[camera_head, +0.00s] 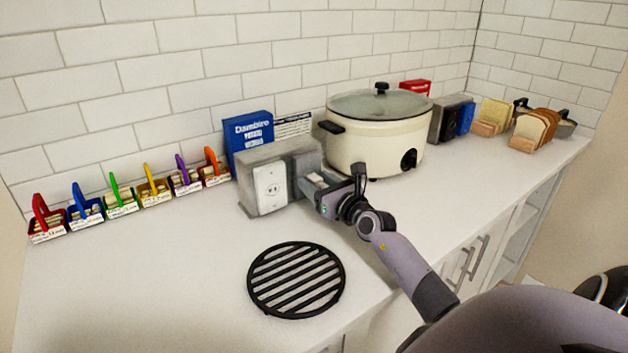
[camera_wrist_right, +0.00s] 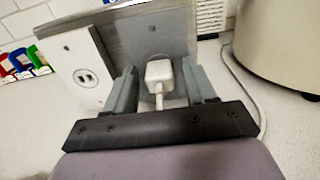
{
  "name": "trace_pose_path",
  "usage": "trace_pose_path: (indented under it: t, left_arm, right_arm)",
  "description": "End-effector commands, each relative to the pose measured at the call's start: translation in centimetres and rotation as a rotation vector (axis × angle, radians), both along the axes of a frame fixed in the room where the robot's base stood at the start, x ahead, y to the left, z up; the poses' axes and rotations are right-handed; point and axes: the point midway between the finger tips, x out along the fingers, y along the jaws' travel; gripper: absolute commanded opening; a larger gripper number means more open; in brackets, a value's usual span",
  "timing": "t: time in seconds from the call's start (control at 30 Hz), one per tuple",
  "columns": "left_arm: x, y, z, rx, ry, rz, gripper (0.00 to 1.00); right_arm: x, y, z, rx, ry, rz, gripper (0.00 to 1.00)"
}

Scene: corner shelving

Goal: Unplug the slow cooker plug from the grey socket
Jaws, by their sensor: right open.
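The grey socket box (camera_head: 247,180) stands on the counter in front of a blue box, with a white outlet plate on its left face. It also shows in the right wrist view (camera_wrist_right: 128,42). A white plug (camera_wrist_right: 158,72) sits against the box's other face, with its cord running toward my wrist. My right gripper (camera_head: 314,184) is at that face, open. In the right wrist view its fingers (camera_wrist_right: 158,90) stand on both sides of the plug, with gaps visible. The cream slow cooker (camera_head: 372,142) stands behind and to the right. My left gripper is not in view.
A black round trivet (camera_head: 297,280) lies in front of the socket box. Several small coloured baskets (camera_head: 123,203) line the wall at left. A toaster (camera_head: 449,120) and bread racks (camera_head: 535,130) stand at right. A white cable (camera_wrist_right: 246,85) runs beside the right finger. The front left counter is clear.

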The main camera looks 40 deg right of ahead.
Motion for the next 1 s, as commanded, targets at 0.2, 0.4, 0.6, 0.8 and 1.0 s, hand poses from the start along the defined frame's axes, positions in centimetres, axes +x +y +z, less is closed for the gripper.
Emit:
trace_pose_path:
  t: [0.2,0.4,0.6,0.8,1.0]
  left_arm:
    - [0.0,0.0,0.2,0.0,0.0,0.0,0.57]
    - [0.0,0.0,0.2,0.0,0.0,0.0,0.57]
    - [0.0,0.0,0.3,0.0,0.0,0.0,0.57]
    - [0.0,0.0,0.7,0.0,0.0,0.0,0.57]
    - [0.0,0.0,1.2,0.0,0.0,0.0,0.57]
  right_arm:
    - [0.0,0.0,0.0,0.0,0.0,0.0,0.55]
    - [0.0,0.0,0.0,0.0,0.0,0.0,0.16]
    - [-0.1,0.0,0.0,0.0,0.0,0.0,0.0]
    - [-0.8,0.1,0.0,0.0,0.001,-0.001,0.0]
    - [-1.6,0.2,0.0,0.001,0.001,0.0,0.0]
